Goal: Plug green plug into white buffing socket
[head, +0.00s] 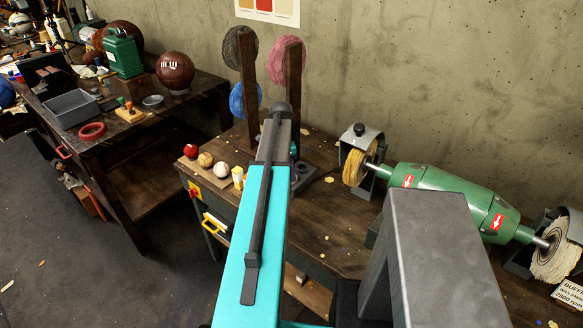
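A small green-topped piece (121,101), possibly the green plug, stands beside an orange-topped one on a small wooden block (130,115) on the left table. It is too small to tell for sure. A green buffing machine (450,200) lies on the right bench with a white buffing wheel (553,254) at its right end and a yellow wheel (358,164) at its left end. I cannot make out a white socket for certain. My teal arm reaches forward over the bench. Its fingers do not show; the arm hides that area.
The left table (108,146) also holds a grey tray (72,108), a red tape ring (92,131), a green can (123,54) and a brown leather ball (175,71). Bare floor lies between table and bench.

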